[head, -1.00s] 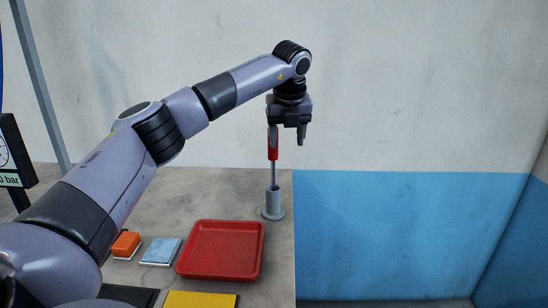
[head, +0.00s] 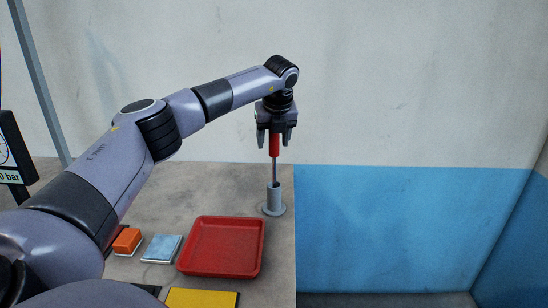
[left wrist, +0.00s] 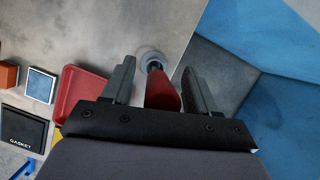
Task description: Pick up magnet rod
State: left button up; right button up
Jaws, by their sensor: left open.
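The magnet rod (head: 274,147) has a red handle and a thin metal shaft, and stands upright in a grey holder (head: 274,202) near the table's right edge. My left gripper (head: 275,146) is directly above the holder, pointing down, with its fingers on either side of the red handle. In the left wrist view the red handle (left wrist: 162,92) shows between the two open fingers (left wrist: 155,82), with a gap visible on each side. The holder (left wrist: 152,58) shows beyond the handle there. My right gripper is not in view.
A red tray (head: 222,272) lies in front of the holder. An orange block (head: 127,240), a light blue pad (head: 162,248) and a yellow item (head: 202,299) lie nearby. A gauge (head: 12,150) stands at the far left. The table ends just right of the holder.

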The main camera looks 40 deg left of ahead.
pick_arm(q)
grip_shut()
jog(key=shift+r, duration=0.15)
